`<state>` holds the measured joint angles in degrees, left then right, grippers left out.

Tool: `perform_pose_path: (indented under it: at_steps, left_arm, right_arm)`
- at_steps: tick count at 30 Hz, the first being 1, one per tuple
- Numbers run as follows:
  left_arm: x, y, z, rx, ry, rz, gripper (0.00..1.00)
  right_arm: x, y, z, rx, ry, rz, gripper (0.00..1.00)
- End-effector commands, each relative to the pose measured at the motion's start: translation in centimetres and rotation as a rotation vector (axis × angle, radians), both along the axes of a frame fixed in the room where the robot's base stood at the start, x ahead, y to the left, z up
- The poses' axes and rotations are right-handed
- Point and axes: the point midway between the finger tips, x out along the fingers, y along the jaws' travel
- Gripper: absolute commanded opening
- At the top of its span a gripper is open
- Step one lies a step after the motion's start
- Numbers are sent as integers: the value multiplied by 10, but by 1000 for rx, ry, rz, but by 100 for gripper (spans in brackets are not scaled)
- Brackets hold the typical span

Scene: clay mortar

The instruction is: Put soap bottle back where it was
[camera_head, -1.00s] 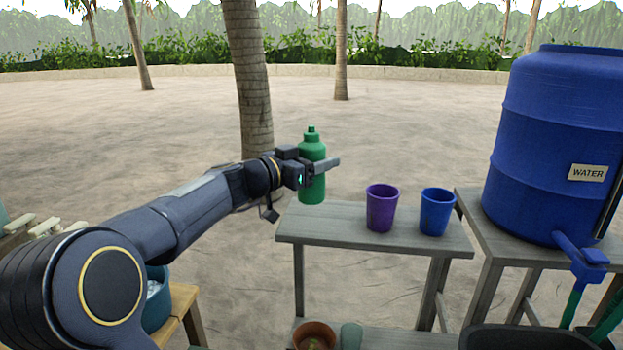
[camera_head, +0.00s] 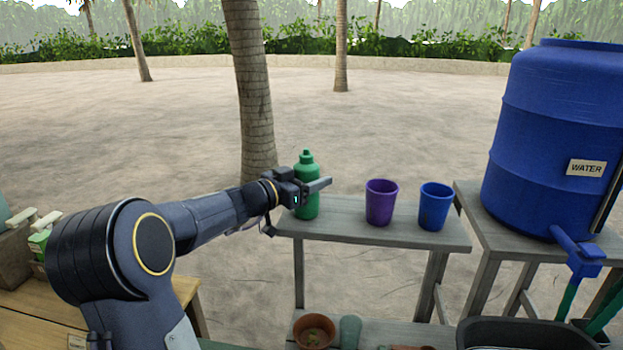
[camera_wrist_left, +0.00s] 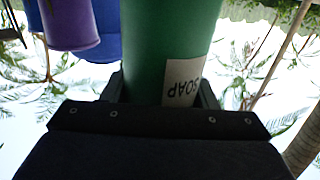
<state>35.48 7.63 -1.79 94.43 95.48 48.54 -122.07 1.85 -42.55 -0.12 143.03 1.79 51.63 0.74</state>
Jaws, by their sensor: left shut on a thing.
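The green soap bottle (camera_head: 306,168) is upright at the left end of the grey wooden bench (camera_head: 350,232), and its base appears at the level of the bench top. Whether it rests on the wood or hovers just above cannot be told. My left gripper (camera_head: 318,187) is shut around the bottle's body from the left. In the left wrist view the bottle (camera_wrist_left: 165,40) fills the middle between the fingers, its SOAP label upside down. My right gripper is out of view.
A purple cup (camera_head: 381,203) and a blue cup (camera_head: 435,207) stand to the right on the bench. A big blue water barrel (camera_head: 550,140) stands on a table (camera_head: 482,222) further right. A clay pot (camera_head: 314,330) sits on the lower shelf.

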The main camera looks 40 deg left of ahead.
Motion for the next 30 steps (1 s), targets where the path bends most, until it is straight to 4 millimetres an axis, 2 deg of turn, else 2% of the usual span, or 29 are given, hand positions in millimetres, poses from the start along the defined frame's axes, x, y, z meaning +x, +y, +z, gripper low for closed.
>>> perform_pose_path:
  at_steps: [1, 2, 6, 18, 23, 30]
  left_arm:
    - [0, 0, -1, 0, -3, 0, 19]
    - [0, 0, -1, 0, 0, 0, 56]
    - [0, 0, -1, 0, 0, 0, 74]
    - [-2, 1, 1, 1, 0, 1, 75]
    - [-30, 7, -3, 4, -3, 5, 75]
    - [-82, 18, -3, 4, -3, 4, 75]
  right_arm:
    - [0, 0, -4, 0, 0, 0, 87]
    - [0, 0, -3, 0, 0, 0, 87]
    - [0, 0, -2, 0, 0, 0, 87]
    - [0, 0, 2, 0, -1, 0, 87]
    - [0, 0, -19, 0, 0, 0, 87]
    - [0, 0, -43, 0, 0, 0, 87]
